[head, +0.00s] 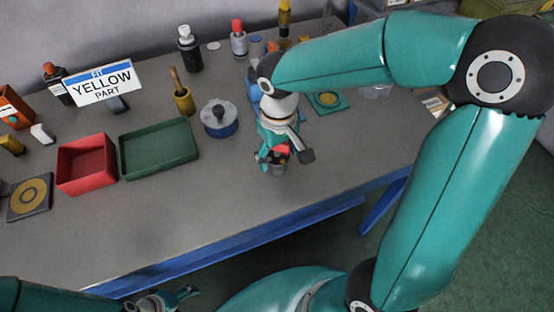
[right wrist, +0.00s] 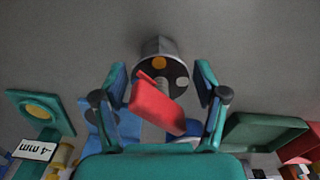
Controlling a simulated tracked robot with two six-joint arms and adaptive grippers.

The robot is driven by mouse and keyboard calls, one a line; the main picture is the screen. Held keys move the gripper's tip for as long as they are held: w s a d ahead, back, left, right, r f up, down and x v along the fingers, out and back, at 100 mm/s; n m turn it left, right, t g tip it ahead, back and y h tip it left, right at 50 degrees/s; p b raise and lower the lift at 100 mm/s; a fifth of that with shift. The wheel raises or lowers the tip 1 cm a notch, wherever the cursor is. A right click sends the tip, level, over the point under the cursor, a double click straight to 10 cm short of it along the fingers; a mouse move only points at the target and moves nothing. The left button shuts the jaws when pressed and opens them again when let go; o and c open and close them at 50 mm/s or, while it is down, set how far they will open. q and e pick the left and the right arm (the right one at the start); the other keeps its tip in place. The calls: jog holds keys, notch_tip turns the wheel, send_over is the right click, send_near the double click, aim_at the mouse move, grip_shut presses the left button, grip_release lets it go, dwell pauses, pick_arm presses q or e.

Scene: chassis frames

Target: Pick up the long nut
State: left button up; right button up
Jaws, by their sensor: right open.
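My right gripper (head: 276,158) points down over a small grey cup (head: 277,170) near the table's front edge. In the right wrist view the right gripper (right wrist: 162,80) is open, its fingers apart on either side of a red block-like piece (right wrist: 157,106). The red piece stands tilted at the mouth of the grey cup (right wrist: 160,48), which also shows a yellow round end and a pale round end. I cannot tell which piece is the long nut. My left gripper (head: 168,300) is at the bottom edge, below the table, partly cut off; its opening is unclear.
A red tray (head: 86,166) and a green tray (head: 160,150) stand left of the cup. A lidded blue-grey pot (head: 220,118) and a yellow holder (head: 184,100) are behind. Several bottles line the back. The front left of the table (head: 160,225) is clear.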

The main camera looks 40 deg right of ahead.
notch_tip(320, 180, down, 2)
jog(key=shift+f, duration=0.1)
grip_shut()
dwell(0.4)
